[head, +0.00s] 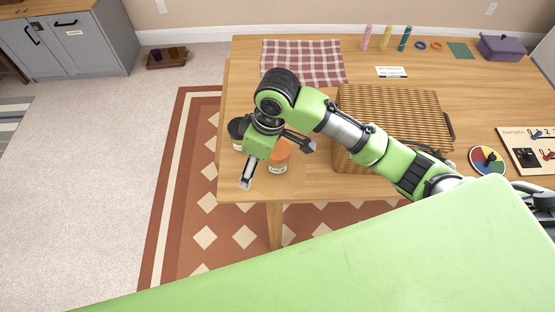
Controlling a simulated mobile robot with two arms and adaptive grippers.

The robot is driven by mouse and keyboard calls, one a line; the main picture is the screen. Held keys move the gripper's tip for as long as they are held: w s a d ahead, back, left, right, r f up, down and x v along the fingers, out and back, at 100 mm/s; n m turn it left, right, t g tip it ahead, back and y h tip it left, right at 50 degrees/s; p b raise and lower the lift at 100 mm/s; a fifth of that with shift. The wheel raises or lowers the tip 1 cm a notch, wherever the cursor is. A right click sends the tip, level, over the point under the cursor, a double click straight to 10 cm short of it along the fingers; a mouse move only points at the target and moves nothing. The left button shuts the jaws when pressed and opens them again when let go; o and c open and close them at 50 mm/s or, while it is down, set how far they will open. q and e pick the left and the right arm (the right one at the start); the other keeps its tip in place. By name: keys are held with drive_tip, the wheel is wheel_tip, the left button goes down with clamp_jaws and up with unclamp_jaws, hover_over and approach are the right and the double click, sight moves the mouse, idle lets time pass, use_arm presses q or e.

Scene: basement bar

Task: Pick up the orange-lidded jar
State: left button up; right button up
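The orange-lidded jar (281,168) stands on the wooden table near its left front corner. It has a pale label, and part of its orange lid is hidden behind my gripper. My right gripper (277,166) reaches over from the right and points down at the jar. Its two fingers are spread wide, one on the left front side of the jar and one at its right back. I cannot tell whether either finger touches it. My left gripper is not in view.
A dark-lidded jar (237,143) stands close by at the left, partly behind my gripper. A wicker basket (390,104) is to the right on the table (470,87). A checked cloth (302,60) lies behind. The table's front edge is close to the jar.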

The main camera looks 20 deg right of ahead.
sight(278, 149)
drive_tip(key=w+d+r+g+h, duration=0.1)
drive_tip(key=w+d+r+h, duration=0.1)
drive_tip(key=w+d+r, duration=0.5)
drive_tip(key=f, duration=0.5)
drive_tip(key=s+f+p, duration=0.1)
drive_tip(key=f, duration=0.2)
drive_tip(key=shift+d+f, duration=0.2)
drive_tip(key=shift+d, duration=0.1)
wheel_tip(278, 149, down, 4)
drive_tip(key=shift+d+f+p, duration=0.1)
drive_tip(key=shift+d+p, duration=0.05)
drive_tip(key=shift+p, duration=0.6)
drive_tip(key=shift+f, duration=0.55)
drive_tip(key=c, duration=1.7)
